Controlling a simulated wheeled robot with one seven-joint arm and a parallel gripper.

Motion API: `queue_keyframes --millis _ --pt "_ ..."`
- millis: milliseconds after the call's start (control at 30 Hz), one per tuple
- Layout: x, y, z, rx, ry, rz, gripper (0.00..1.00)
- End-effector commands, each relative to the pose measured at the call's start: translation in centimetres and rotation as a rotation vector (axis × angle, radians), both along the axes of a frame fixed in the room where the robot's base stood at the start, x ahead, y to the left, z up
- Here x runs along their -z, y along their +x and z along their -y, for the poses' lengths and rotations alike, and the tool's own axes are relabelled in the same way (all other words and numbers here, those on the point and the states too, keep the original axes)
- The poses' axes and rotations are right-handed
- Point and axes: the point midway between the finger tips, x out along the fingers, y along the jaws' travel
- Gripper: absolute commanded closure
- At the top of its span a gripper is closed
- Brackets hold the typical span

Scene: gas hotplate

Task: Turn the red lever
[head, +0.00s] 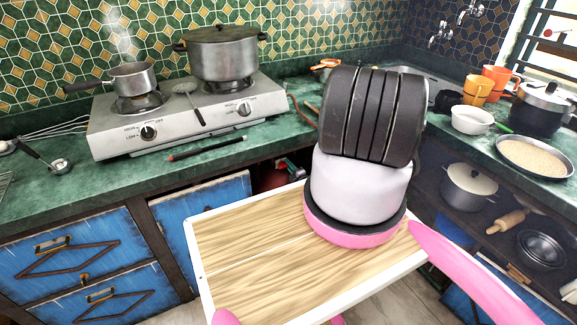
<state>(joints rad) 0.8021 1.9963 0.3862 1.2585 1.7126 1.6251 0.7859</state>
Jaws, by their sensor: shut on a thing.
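No red lever can be made out clearly. A red rounded object (268,178), perhaps a gas cylinder, shows in the dark opening below the counter, left of my arm. A small dark green and black fitting (289,168) is beside it, partly cut off by my arm, too small to tell in detail. My arm's thick black and white links fill the middle of the view and hide what is behind them. My gripper is not visible, so its jaws and anything in them are hidden.
The gas hotplate (180,115) stands on the green counter (60,188), bearing a saucepan (132,78) and a large pot (222,52). A dark red and black stick (207,149) lies before it. Blue cabinets (70,250) flank the opening. Crockery crowds the right counter.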

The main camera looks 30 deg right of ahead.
Motion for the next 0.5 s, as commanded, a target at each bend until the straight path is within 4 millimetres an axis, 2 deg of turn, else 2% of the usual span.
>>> queue_keyframes --millis 100,133,200,500 --pt "0.02 -0.01 -0.07 -0.001 0.0 0.0 1.0" --pt "0.02 -0.01 -0.08 -0.001 0.0 0.0 0.78" --pt "0.02 -0.01 -0.08 -0.001 0.0 0.0 0.55" --pt "0.01 -0.06 -0.04 -0.001 -0.001 0.0 0.55"
